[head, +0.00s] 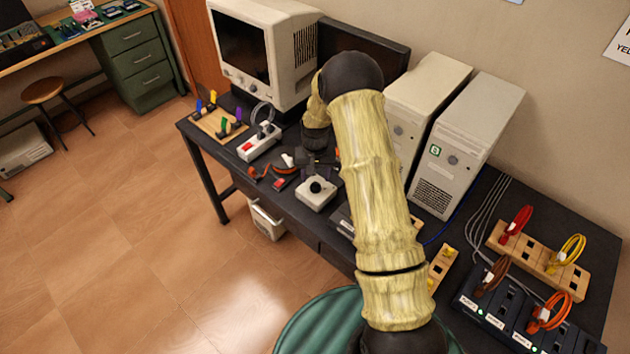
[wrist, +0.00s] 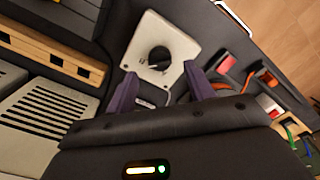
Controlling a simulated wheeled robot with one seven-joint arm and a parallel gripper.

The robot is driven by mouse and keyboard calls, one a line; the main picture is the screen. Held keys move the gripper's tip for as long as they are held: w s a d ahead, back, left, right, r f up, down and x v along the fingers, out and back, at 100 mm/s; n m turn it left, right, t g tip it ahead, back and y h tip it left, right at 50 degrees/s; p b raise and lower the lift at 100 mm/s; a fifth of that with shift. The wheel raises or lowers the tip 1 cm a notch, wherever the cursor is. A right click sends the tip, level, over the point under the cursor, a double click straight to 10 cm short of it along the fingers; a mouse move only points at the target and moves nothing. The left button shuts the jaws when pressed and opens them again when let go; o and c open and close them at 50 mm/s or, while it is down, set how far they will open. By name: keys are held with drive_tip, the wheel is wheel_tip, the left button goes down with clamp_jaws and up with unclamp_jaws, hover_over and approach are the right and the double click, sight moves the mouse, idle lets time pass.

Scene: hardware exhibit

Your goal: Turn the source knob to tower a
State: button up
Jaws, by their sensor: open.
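The source knob is a round black knob (head: 316,186) on a small white box (head: 317,199) on the dark table. In the wrist view the knob (wrist: 159,57) shows a pale pointer mark, with small markings on the box too small to read. My gripper (wrist: 160,69) is open, its two purple fingers apart on either side of the knob's near side, not visibly touching it. In the head view the gripper is dark and partly hidden by my arm. Two beige towers stand behind: a left one (head: 428,82), partly covered by my arm, and a right one (head: 470,130) with a green label.
A CRT monitor (head: 262,50) stands at the back left. A white power strip (head: 260,142) and red-orange parts (head: 285,180) lie left of the box. Wooden cable blocks (head: 540,260) and a black socket strip (head: 510,320) are at the right.

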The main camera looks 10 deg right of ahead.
sight(315, 185)
drive_tip(key=shift+f+p, duration=0.35)
drive_tip(key=shift+f, duration=1.65)
drive_tip(key=c, duration=1)
drive_tip(key=shift+o, duration=0.2)
